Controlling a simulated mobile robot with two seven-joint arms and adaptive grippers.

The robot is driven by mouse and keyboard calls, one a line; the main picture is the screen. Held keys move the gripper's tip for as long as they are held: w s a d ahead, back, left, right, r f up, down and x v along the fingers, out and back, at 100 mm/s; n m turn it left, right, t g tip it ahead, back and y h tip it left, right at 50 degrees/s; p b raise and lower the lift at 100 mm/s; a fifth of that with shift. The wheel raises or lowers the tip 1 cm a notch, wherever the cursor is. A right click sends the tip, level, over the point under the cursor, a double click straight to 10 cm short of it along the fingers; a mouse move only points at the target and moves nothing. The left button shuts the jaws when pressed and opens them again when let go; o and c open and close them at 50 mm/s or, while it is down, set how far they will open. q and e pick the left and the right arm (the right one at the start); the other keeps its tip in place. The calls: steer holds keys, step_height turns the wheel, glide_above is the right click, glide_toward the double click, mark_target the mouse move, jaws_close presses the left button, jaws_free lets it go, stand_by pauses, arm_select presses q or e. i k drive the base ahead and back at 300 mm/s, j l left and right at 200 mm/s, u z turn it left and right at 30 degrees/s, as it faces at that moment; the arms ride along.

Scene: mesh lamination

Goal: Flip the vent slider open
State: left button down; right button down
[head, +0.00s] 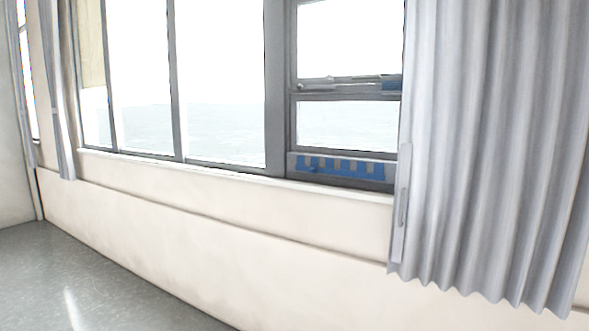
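The vent slider (341,167) is a strip with alternating blue and grey blocks in the bottom rail of the right window section. A small blue knob-like spot shows near its left end, but it is too small to tell its exact shape. Blue blocks and grey blocks both show, and I cannot tell whether the slider is open or closed. Neither of my grippers is in view, and nothing is touching the strip.
A grey pleated curtain (490,150) hangs at the right, close to the strip's right end. A narrow curtain (56,100) hangs at the far left. A white sill (230,175) runs below the windows. The grey floor (80,280) at the lower left is clear.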

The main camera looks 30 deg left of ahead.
mark_target(361, 172)
steer(key=i+j, duration=0.15)
steer(key=j, duration=0.2)
steer(key=i+j, duration=0.1)
steer(key=j, duration=0.25)
steer(key=i+j, duration=0.15)
steer(key=j, duration=0.2)
steer(key=i+j, duration=0.1)
steer(key=j, duration=0.25)
steer(key=i+j, duration=0.15)
steer(key=j, duration=0.25)
steer(key=i+j, duration=0.1)
steer(key=j, duration=0.25)
steer(key=i+j, duration=0.85)
steer(key=i+l, duration=0.25)
steer(key=i, duration=0.2)
steer(key=i+l, duration=0.2)
steer(key=i, duration=0.25)
steer(key=u, duration=0.05)
